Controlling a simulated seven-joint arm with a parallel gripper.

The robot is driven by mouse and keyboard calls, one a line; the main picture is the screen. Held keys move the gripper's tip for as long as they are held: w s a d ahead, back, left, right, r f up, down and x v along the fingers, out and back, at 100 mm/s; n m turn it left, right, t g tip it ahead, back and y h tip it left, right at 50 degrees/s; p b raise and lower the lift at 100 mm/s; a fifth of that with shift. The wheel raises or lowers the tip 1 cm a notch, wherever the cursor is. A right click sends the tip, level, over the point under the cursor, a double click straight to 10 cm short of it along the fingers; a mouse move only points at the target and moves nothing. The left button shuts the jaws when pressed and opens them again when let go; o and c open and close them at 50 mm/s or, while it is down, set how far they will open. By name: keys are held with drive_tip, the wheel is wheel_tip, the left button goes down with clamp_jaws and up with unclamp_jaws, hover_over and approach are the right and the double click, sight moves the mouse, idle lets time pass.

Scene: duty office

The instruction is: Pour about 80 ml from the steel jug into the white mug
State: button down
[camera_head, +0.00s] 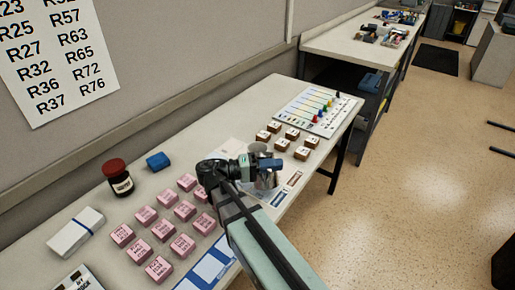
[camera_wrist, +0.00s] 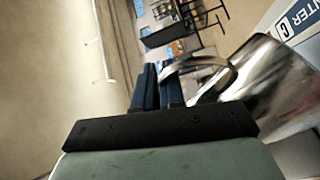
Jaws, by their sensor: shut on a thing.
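The steel jug (camera_wrist: 272,82) is shiny and fills the right of the wrist view, tilted in that picture. Its curved handle (camera_wrist: 205,62) reaches to my gripper (camera_wrist: 160,88), whose blue fingers are shut on it. In the head view my gripper (camera_head: 266,163) is over the table, and the jug (camera_head: 264,182) shows only in part behind and below it. I cannot tell whether the jug is tilted over anything or what is in it. I cannot make out the white mug in either view; my arm and gripper hide part of the table there.
Several brown-and-white blocks (camera_head: 282,145) and a board with coloured pieces (camera_head: 318,109) lie right. The table's front edge is close.

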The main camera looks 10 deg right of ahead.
drive_tip(key=s+f+m, duration=0.4)
drive_tip(key=s+m, duration=0.1)
drive_tip(key=shift+s+d+f+m, duration=0.15)
drive_tip(key=shift+s+f+m, duration=0.05)
drive_tip(key=shift+f+m, duration=0.2)
